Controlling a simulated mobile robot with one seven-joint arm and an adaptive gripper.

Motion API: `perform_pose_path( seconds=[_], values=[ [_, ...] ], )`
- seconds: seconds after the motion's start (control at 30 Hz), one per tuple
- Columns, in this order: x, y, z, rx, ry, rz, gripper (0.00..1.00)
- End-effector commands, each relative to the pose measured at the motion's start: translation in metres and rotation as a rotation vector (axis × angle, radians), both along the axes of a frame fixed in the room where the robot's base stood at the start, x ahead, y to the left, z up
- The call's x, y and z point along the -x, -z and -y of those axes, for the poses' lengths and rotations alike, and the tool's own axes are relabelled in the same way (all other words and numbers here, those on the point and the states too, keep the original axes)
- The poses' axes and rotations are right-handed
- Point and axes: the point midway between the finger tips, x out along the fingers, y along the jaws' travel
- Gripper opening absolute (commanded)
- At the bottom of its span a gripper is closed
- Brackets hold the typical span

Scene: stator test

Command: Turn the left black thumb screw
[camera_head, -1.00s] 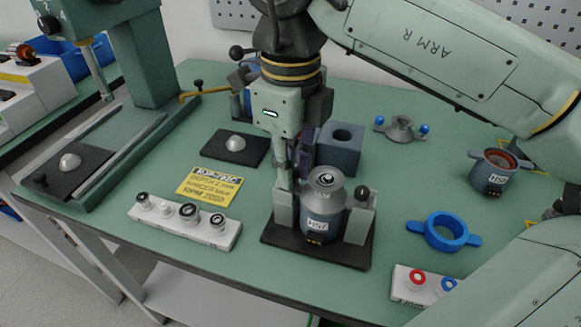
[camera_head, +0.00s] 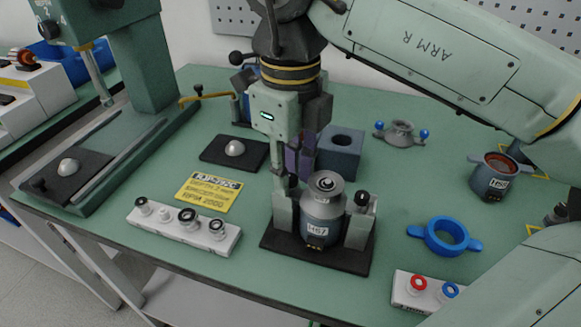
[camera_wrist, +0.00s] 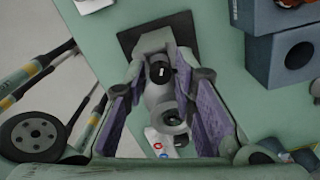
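A grey stator (camera_head: 318,215) with a white label stands upright in a fixture on a black base plate (camera_head: 345,258). The left black thumb screw (camera_head: 293,182) is on the fixture's left post. It also shows in the wrist view (camera_wrist: 160,72) with a white mark on top. The right black thumb screw (camera_head: 362,198) is on the other post. My gripper (camera_wrist: 160,83) is open, with one purple-padded finger on each side of the left screw and visible gaps between. In the head view, my gripper (camera_head: 288,168) is just above and behind that screw. Its exact height is unclear.
A blue-grey box (camera_head: 340,150) with a hole stands close behind the fixture. A white knob strip (camera_head: 180,228) and yellow sign (camera_head: 208,192) lie left. A blue ring (camera_head: 443,237) and a red-and-blue button block (camera_head: 415,292) lie right. Table between is clear.

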Motion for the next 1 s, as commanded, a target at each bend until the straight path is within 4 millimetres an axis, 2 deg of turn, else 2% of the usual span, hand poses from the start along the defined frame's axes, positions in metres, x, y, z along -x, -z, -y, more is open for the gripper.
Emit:
perform_pose_path(
  seconds=[0.27,0.6,0.7,1.0],
  values=[
    [-0.001,-0.006,0.000,-0.001,0.000,0.002,0.24],
    [-0.001,-0.059,-0.001,-0.001,0.000,0.002,0.24],
    [0.000,-0.070,0.000,0.001,0.000,0.001,0.24],
    [0.000,-0.075,0.000,0.000,0.000,0.000,0.24]
  ],
)
